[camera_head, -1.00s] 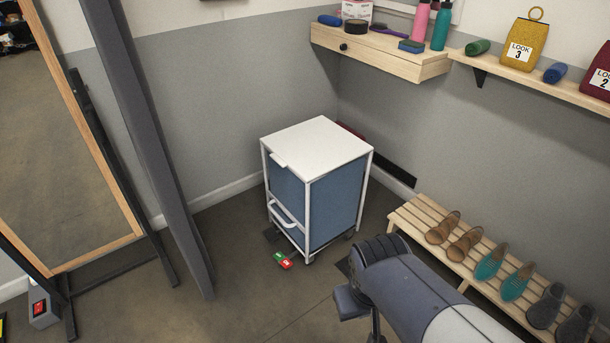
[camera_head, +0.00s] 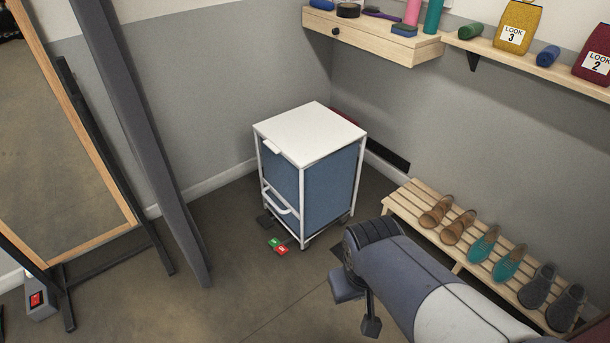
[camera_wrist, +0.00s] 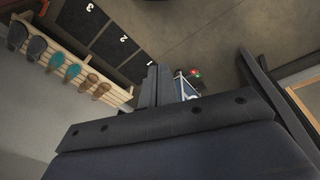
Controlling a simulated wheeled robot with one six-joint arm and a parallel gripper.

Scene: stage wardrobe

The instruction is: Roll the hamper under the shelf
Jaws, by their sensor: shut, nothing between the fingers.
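The hamper (camera_head: 325,188) has blue sides, a white frame, a white lid and a white front handle (camera_head: 279,203). It stands upright on casters on the floor near the corner. A green and red pedal pair (camera_head: 278,246) is at its front foot. The wooden shelf (camera_head: 385,44) with a drawer is on the wall above and behind it. In the wrist view, my gripper (camera_wrist: 157,86) is shut and empty. Part of the hamper (camera_wrist: 186,88) shows beyond the fingers, mostly hidden. In the head view my arm is right of the hamper, apart from it.
A slatted bench (camera_head: 403,203) with several shoes stands along the right wall. A leaning mirror (camera_head: 62,150) and a grey post (camera_head: 140,150) are on the left. Numbered dark floor panels (camera_wrist: 118,45) show in the wrist view. The floor in front of the hamper is clear.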

